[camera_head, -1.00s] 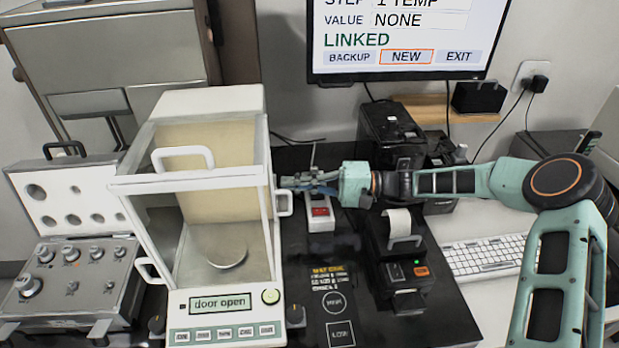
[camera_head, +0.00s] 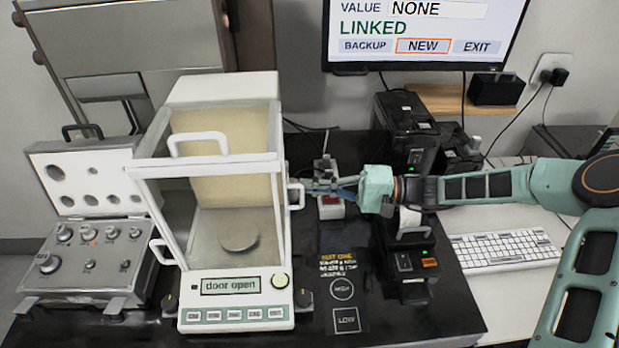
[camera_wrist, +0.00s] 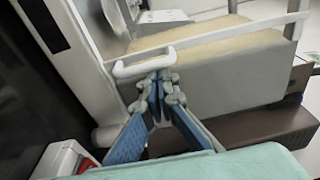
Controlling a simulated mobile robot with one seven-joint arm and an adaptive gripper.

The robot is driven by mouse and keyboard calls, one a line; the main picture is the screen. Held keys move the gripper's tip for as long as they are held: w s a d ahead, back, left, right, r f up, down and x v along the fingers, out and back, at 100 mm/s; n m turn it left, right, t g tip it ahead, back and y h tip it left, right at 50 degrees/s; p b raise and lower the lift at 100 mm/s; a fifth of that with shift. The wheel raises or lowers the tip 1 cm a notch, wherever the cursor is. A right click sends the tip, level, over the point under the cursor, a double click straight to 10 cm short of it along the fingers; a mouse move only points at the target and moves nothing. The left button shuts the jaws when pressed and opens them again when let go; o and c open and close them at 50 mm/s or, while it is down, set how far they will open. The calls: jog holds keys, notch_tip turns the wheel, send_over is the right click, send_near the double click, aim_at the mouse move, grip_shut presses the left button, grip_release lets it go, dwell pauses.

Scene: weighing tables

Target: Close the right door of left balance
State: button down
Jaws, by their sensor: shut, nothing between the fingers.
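The left balance (camera_head: 235,302) is a white draft-shield balance with clear panes, and its display (camera_head: 230,286) reads "door open". The white handle (camera_head: 297,196) of its right door stands out from the right side, and it also shows in the wrist view (camera_wrist: 143,64). My gripper (camera_head: 307,187) reaches in from the right at the handle. In the wrist view my blue fingers (camera_wrist: 160,84) meet at the tips, shut and empty, right beside the handle and seemingly touching it. How far the clear door stands open is hard to tell.
A metal weight case (camera_head: 90,250) stands left of the balance. A small box with a red button (camera_head: 331,207) lies just under my gripper. A black printer (camera_head: 408,265) and a keyboard (camera_head: 505,247) are to the right, and a monitor (camera_head: 425,35) hangs behind.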

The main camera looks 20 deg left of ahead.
jog(key=s+d+p, duration=0.1)
jog(key=s+d, duration=0.5)
jog(key=s, duration=0.6)
jog(key=shift+d+p, duration=0.25)
jog(key=shift+p, duration=0.1)
jog(key=v, duration=1.2)
jog(key=shift+w, duration=0.25)
